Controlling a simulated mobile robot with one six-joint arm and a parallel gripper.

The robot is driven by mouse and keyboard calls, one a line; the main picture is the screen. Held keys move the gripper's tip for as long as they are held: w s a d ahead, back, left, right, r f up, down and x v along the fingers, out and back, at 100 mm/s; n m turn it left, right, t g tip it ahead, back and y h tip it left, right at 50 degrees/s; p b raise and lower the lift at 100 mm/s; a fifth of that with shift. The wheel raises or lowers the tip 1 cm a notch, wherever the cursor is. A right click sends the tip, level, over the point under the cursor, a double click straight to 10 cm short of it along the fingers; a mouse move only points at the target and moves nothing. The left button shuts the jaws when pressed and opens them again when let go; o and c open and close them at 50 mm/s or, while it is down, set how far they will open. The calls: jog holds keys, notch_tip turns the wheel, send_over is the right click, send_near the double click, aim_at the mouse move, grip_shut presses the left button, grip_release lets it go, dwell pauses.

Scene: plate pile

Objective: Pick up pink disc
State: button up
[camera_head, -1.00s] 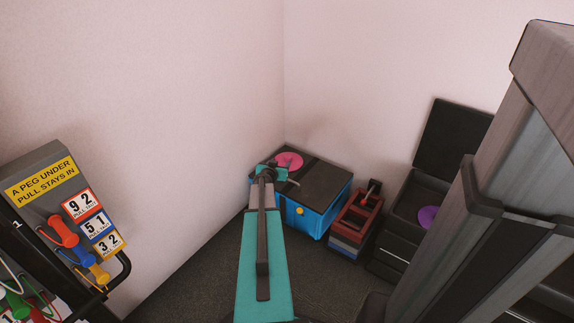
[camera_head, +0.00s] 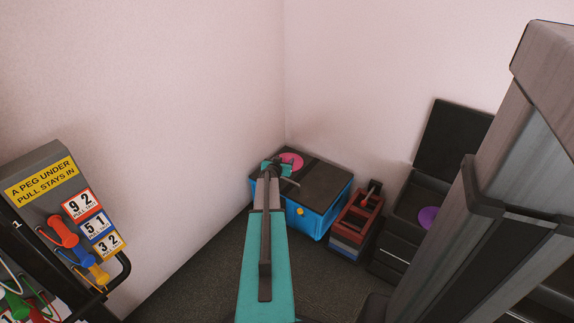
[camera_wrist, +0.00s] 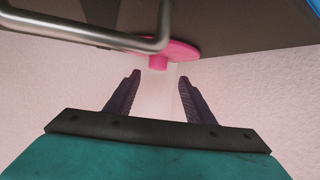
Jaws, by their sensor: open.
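The pink disc (camera_head: 292,160) lies on the dark top of a blue cabinet (camera_head: 305,221), near its back left corner by the wall. My gripper hides part of it in the head view. In the wrist view the pink disc (camera_wrist: 184,49) shows just beyond my fingertips, with a small pink knob (camera_wrist: 158,63) in line with the gap between them. My gripper (camera_wrist: 158,76) is open, with nothing seen between its fingers. In the head view my gripper (camera_head: 280,166) is at the left side of the disc; contact cannot be told.
A grey metal bar (camera_wrist: 110,38) crosses the upper left of the wrist view, in front of the disc. Pink walls meet behind the cabinet. A red and grey crate (camera_head: 356,222) and a dark open unit (camera_head: 392,259) with a purple disc (camera_head: 428,217) stand to the right.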

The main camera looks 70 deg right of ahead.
aim_at(288, 157)
jog(key=shift+x, duration=0.95)
jog(key=shift+d, duration=0.1)
jog(key=shift+x, duration=2.5)
jog(key=shift+s+f, duration=0.2)
jog(key=shift+c, duration=0.4)
jog(key=c, duration=1.1)
